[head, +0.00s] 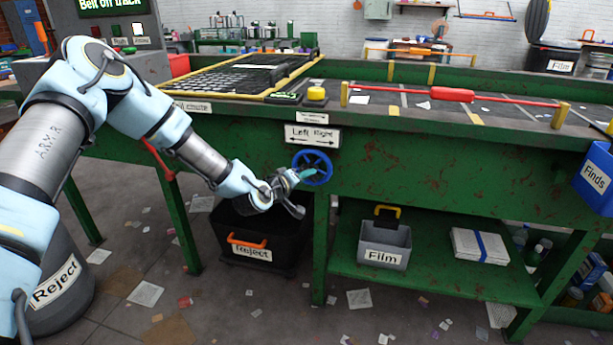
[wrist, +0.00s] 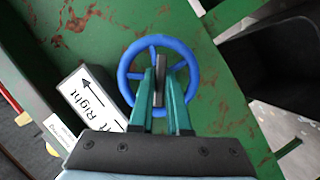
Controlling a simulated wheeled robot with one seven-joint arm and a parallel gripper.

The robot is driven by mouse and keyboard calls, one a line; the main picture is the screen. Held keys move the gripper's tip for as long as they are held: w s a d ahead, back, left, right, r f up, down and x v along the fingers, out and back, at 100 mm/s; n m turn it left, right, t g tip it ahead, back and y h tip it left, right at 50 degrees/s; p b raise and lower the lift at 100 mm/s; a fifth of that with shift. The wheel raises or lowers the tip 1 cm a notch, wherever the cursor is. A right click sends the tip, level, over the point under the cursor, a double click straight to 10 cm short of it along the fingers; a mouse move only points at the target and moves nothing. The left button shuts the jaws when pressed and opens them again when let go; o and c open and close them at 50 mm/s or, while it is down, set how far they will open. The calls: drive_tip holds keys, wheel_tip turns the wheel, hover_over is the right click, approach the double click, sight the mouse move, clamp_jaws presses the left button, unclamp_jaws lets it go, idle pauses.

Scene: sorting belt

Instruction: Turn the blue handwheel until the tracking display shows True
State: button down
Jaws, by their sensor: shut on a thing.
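The blue handwheel (head: 313,168) is on the green front panel of the belt frame, below a white Left/Right arrow sign (head: 313,136). My gripper (head: 303,178) is at the wheel from the left. In the wrist view the wheel (wrist: 132,53) fills the upper middle, and my gripper's teal fingers (wrist: 160,88) reach over its middle and lower rim. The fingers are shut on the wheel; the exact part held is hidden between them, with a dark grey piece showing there. The display (head: 112,5) at the top left reads "Belt off track" in green; its top edge is cut off.
A grey Film bin (head: 384,256) sits on the lower shelf. A red bar (head: 452,95) spans the belt above. A blue Finds box (head: 597,178) hangs at the right. Papers litter the floor.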

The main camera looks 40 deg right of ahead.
drive_tip(key=shift+f+b, duration=0.15)
drive_tip(key=shift+b, duration=0.15)
drive_tip(key=n+h+b, duration=0.1)
drive_tip(key=n+b, duration=0.1)
drive_tip(key=b, duration=0.1)
drive_tip(key=n+h+b, duration=0.1)
drive_tip(key=n+b, duration=0.1)
drive_tip(key=b, duration=0.1)
drive_tip(key=shift+f+n+g, duration=0.1)
drive_tip(key=shift+n+g, duration=0.2)
drive_tip(key=shift+g, duration=0.1)
drive_tip(key=shift+w+b, duration=0.1)
drive_tip(key=shift+b, duration=0.25)
drive_tip(key=c, duration=0.9)
unclamp_jaws()
